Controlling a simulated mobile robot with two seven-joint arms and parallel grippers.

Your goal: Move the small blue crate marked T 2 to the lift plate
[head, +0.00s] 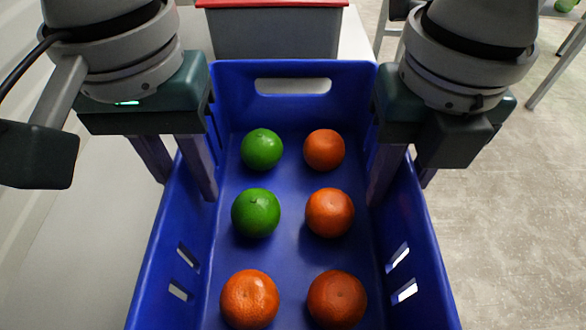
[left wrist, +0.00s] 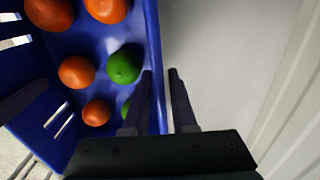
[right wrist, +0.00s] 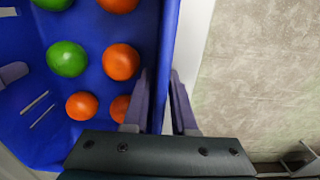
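A blue crate (head: 293,68) fills the middle of the head view, with fruit inside. No T 2 marking shows in any view. My left gripper (head: 180,185) is open astride the crate's left side wall, one finger inside and one outside. The left wrist view shows a gap between its fingers and the wall (left wrist: 155,45). My right gripper (head: 400,190) is open astride the right side wall in the same way. The right wrist view shows that wall (right wrist: 168,50) between its fingers. I cannot make out a lift plate.
The crate holds two green fruits (head: 255,212) and several orange ones (head: 330,212). A grey bin with a red top (head: 275,30) stands just behind it. A pale surface (head: 95,240) lies to the left; speckled floor (head: 510,220) is open to the right.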

